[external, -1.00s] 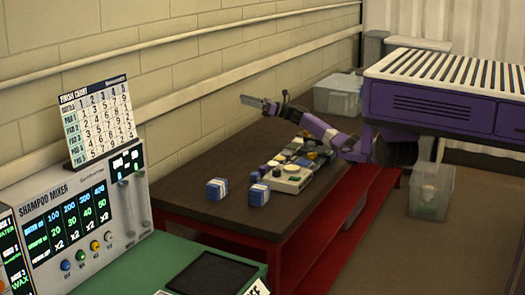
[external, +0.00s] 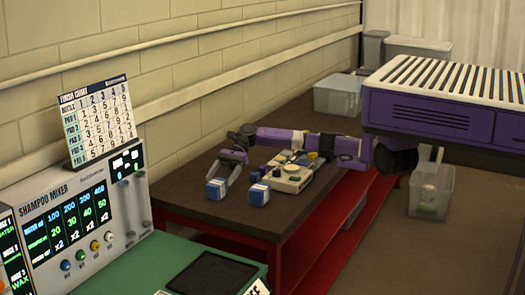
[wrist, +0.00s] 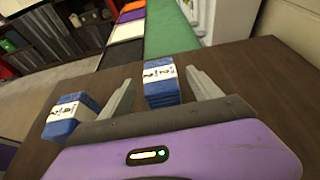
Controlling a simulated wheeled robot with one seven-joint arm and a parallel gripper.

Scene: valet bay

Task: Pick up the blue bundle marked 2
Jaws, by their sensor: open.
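Two blue bundles with white bands sit on the dark table (external: 190,201). One bundle (external: 215,190) is nearer the wall, and the other bundle (external: 258,194) is nearer the table's front edge. My gripper (external: 224,174) is low at the bundle nearer the wall. In the wrist view that bundle (wrist: 161,85) shows between the open fingertips of my gripper (wrist: 160,78), with gaps on both sides. The other bundle (wrist: 70,117) is outside the left finger. The marks on the bands are too small to read. My gripper holds nothing.
A pale tray (external: 293,178) with several small items stands behind the bundles, close to my arm. A clear bin (external: 338,95) is at the table's far end. The shampoo mixer (external: 75,225) stands on a green bench (external: 205,248) in front. Table between the bundles and wall is bare.

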